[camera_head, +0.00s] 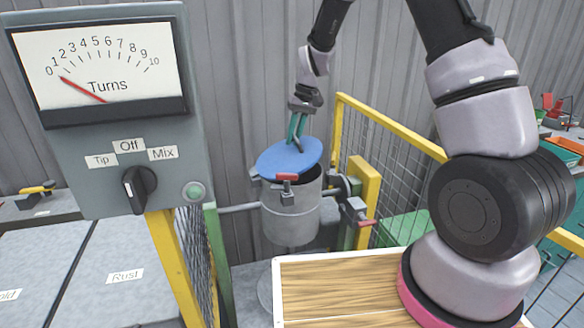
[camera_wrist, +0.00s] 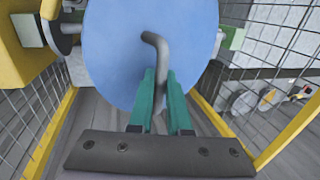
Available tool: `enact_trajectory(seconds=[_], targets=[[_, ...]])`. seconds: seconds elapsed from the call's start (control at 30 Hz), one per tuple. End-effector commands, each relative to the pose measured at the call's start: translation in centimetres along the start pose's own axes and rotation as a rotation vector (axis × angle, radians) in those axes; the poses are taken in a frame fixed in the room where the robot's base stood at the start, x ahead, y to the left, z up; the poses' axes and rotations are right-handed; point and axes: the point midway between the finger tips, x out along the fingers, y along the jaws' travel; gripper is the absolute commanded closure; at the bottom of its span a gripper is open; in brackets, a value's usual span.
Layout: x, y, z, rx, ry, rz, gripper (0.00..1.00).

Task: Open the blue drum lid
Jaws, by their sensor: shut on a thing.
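The blue drum lid (camera_head: 291,157) is tilted above the mouth of the grey metal drum (camera_head: 290,217), with a dark gap showing at the right of the rim. My gripper (camera_head: 297,136) is above the lid with its green fingers pointing down. In the wrist view the lid (camera_wrist: 112,50) fills the upper middle, and a bent grey handle (camera_wrist: 154,42) rises from it. My gripper (camera_wrist: 160,95) is shut on this handle. A red-handled clamp (camera_head: 287,179) is at the drum's front rim.
A yellow-framed mesh fence (camera_head: 400,130) stands right of the drum. A control box (camera_head: 110,100) with a Turns dial and a knob is at the left. A wooden board (camera_head: 345,285) lies in front. Another red-handled fitting (camera_head: 362,218) is right of the drum.

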Motion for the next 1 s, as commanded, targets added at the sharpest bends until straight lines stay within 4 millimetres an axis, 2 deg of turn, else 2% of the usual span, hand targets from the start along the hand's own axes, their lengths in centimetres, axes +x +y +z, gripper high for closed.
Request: enact_trajectory(seconds=[0.43,0.7,1.0], targets=[[-0.6,-0.4,-0.1,0.000,0.005,0.029,1.00],[-1.7,-2.3,-0.1,-0.004,0.004,0.115,1.00],[-2.3,-2.9,-0.1,0.002,0.004,0.156,1.00]])
